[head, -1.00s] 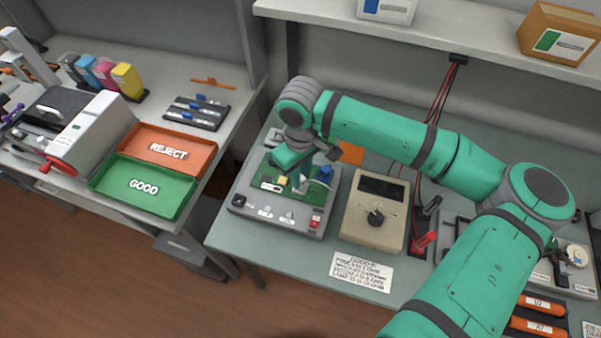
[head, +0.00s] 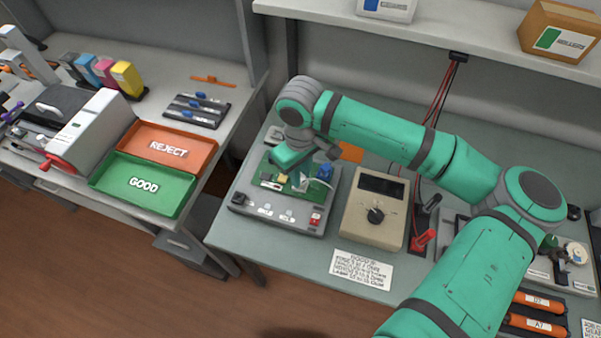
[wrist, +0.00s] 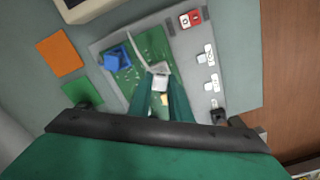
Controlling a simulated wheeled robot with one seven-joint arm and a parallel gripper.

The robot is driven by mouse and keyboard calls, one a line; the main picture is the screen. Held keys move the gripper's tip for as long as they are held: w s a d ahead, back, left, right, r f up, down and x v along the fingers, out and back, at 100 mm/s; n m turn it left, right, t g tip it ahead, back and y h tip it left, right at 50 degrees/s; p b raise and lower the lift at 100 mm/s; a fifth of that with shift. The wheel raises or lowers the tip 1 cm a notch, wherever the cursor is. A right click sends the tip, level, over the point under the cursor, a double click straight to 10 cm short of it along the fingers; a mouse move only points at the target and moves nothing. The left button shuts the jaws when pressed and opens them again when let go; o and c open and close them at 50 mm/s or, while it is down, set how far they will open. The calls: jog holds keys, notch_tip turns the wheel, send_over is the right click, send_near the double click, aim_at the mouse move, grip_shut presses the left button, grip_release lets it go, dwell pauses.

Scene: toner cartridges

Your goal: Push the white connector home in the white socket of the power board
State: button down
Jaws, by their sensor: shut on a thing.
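The green power board (head: 312,193) lies on a grey test fixture, and it also shows in the wrist view (wrist: 124,77). The white connector (wrist: 160,82) is at the tips of my gripper (wrist: 160,92), over the board, with a pale strip or lead running up from it. My gripper is shut on it; in the head view the gripper (head: 300,178) is small and partly hidden by my own arm. I cannot make out the white socket or tell how deep the connector sits. A blue block (wrist: 117,58) stands on the board to the left of the connector.
The grey fixture (head: 240,207) has labelled switches and a red switch (head: 316,219) along its front. A beige meter (head: 376,209) stands close to its right. Red and black probes stand beyond the meter. Green GOOD and orange REJECT trays lie on the left bench.

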jog(key=shift+f, duration=0.7)
dwell(0.6)
jog(key=c, duration=1.6)
grip_release()
jog(key=shift+o, duration=0.2)
notch_tip(320, 180, up, 11)
jog(key=shift+w+f, duration=0.1)
